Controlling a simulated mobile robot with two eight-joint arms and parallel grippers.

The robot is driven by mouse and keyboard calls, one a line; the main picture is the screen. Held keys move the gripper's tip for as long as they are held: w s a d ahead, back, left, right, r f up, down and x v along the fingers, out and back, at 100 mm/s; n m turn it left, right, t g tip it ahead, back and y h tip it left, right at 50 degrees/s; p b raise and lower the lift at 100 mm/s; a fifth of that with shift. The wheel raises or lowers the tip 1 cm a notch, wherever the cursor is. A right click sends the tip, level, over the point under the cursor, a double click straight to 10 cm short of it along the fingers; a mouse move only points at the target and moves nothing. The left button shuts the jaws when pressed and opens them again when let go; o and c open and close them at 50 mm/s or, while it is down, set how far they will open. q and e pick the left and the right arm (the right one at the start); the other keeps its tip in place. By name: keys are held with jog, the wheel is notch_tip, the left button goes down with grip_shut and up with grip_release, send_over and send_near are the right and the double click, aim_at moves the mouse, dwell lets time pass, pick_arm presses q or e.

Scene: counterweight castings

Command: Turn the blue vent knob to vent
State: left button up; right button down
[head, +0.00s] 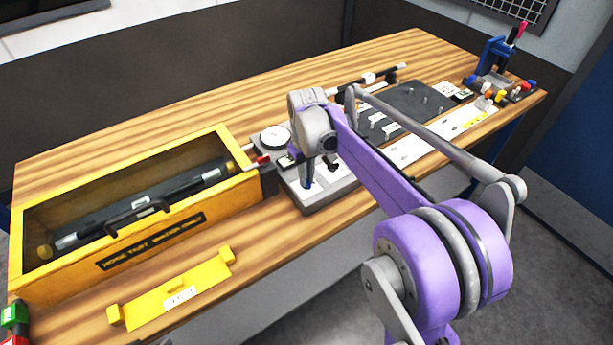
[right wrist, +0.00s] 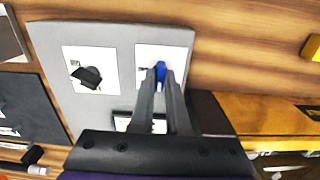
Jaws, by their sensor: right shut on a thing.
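The blue vent knob (right wrist: 160,70) shows in the right wrist view between the tips of my right gripper (right wrist: 161,82). It sits on a white label plate (right wrist: 146,52) on a grey panel (right wrist: 110,36). In the head view my right gripper (head: 308,178) points down at the panel (head: 318,204), and a bit of blue shows at its tips. The gripper is shut on the knob. The knob's pointer and most plate markings are hidden or too small to read. My left gripper is not in view.
A black knob (right wrist: 88,76) on a second plate is beside the blue one. A round gauge (head: 275,137) stands at the panel's back. A yellow test box (head: 228,193) with a dark cylinder is close at the left. A yellow cover (head: 180,290) lies in front on the wooden bench.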

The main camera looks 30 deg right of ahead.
dwell(0.5)
jog(key=c, duration=0.9)
grip_release()
jog(key=shift+r, duration=0.15)
notch_tip(320, 180, up, 11)
jog(key=shift+f+p, duration=0.2)
jog(key=shift+p, duration=0.15)
